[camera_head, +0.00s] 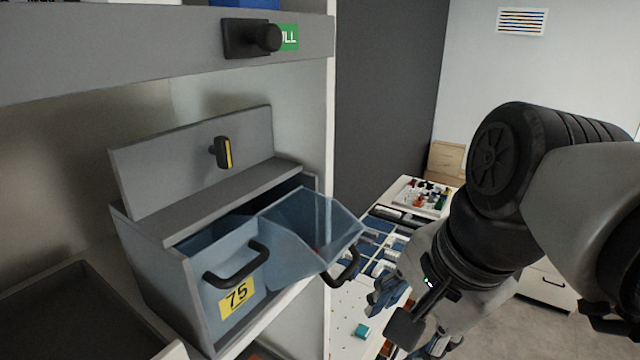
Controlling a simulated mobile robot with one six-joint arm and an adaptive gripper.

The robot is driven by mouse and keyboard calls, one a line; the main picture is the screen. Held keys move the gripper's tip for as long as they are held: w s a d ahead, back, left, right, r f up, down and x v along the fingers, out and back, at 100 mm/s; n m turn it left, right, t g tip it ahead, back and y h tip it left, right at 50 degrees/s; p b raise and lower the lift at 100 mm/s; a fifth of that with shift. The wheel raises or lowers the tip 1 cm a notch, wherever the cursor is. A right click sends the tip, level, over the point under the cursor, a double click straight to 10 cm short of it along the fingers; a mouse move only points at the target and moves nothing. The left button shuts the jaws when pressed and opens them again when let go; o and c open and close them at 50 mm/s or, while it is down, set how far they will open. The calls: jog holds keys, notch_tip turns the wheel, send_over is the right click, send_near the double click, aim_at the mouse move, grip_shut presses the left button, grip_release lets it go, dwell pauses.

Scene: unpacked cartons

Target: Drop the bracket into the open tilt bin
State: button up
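The open tilt bin (300,243) is a clear bluish bin tipped out of the right side of a grey cabinet on the shelf. Its black handle (347,268) hangs at its front right. A small reddish spot shows through its wall, too small to name. My gripper (400,312) is right of and below the bin, apart from it, over the worktop behind. It is seen partly from behind my wrist. A blue-grey piece shows at its left end, and I cannot tell whether this is a finger or the bracket. I cannot make out the bracket for certain.
A second bin (205,283) with a yellow 75 label sits left of the open one, upright. A dark tray (70,315) is at the lower left. A shelf edge with a black knob (262,37) hangs above. A worktop (350,300) with several small parts lies beyond.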

jog(key=s+d+f+n+t+h, duration=0.1)
jog(key=s+f+n, duration=0.4)
jog(key=f+n, duration=0.6)
jog(key=shift+s+d+n, duration=0.35)
jog(key=shift+s+n, duration=0.05)
jog(key=shift+n, duration=0.5)
notch_tip(320, 180, down, 26)
jog(key=b, duration=2.6)
